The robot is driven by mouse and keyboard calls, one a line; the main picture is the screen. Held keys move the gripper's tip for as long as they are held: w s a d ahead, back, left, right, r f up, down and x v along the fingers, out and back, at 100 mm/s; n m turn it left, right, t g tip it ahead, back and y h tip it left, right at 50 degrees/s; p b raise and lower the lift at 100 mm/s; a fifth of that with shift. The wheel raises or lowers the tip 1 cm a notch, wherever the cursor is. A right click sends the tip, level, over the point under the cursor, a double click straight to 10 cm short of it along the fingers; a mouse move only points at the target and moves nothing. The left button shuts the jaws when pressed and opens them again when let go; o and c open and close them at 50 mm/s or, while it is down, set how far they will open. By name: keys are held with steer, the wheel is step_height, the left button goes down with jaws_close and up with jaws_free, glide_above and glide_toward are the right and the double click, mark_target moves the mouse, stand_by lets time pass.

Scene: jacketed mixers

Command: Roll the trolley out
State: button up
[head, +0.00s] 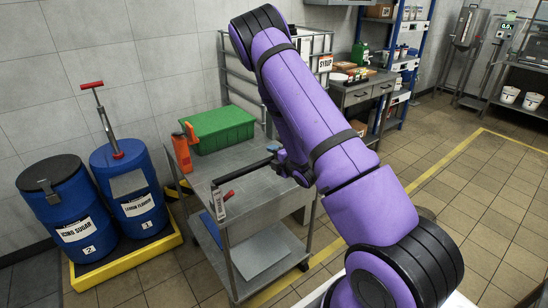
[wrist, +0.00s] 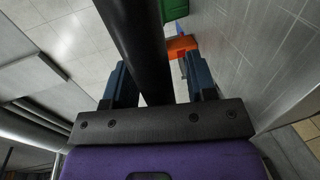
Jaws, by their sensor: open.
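The grey metal trolley (head: 241,238) stands left of centre in the head view, with a top deck and a lower shelf. Its black handle bar (head: 246,173) runs across the near end, above the deck. A green crate (head: 219,129) and an orange item (head: 182,151) are on its top. My gripper (head: 277,163) is at the right end of the bar. In the wrist view my gripper (wrist: 157,65) is open, and the black bar (wrist: 138,35) runs between its two fingers. Whether the fingers touch the bar is unclear.
Two blue drums (head: 66,212) (head: 130,188) stand on a yellow-edged pallet (head: 128,265) left of the trolley. A wire-sided rack (head: 236,80) and a steel bench (head: 362,92) stand behind. A yellow floor line (head: 450,158) crosses open tiles at right.

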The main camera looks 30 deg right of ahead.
steer(key=s+r, duration=0.2)
steer(key=s, duration=0.8)
steer(key=shift+s+d, duration=0.2)
steer(key=shift+s, duration=0.05)
steer(key=shift+r, duration=0.1)
steer(key=a+r+m+g+h, duration=0.1)
steer(key=a+r+m+g, duration=0.2)
steer(key=r+m, duration=0.5)
steer(key=a+r+m+g+h, duration=0.2)
steer(key=r+m, duration=0.1)
steer(key=r, duration=0.9)
steer(key=s+a+r+m+g, duration=0.2)
steer(key=s+a+r, duration=0.2)
steer(key=s, duration=0.4)
steer(key=s+a+r+m+g+y, duration=0.1)
steer(key=s+a+r+m, duration=0.2)
steer(key=s, duration=0.5)
steer(key=s+a+r+m+g+y, duration=0.1)
steer(key=s+a+r, duration=0.3)
steer(key=s, duration=0.5)
steer(key=shift+a+r+m+g, duration=0.4)
steer(key=shift+r+m+g, duration=0.3)
steer(key=shift+r+g, duration=0.15)
steer(key=shift+s+r, duration=0.1)
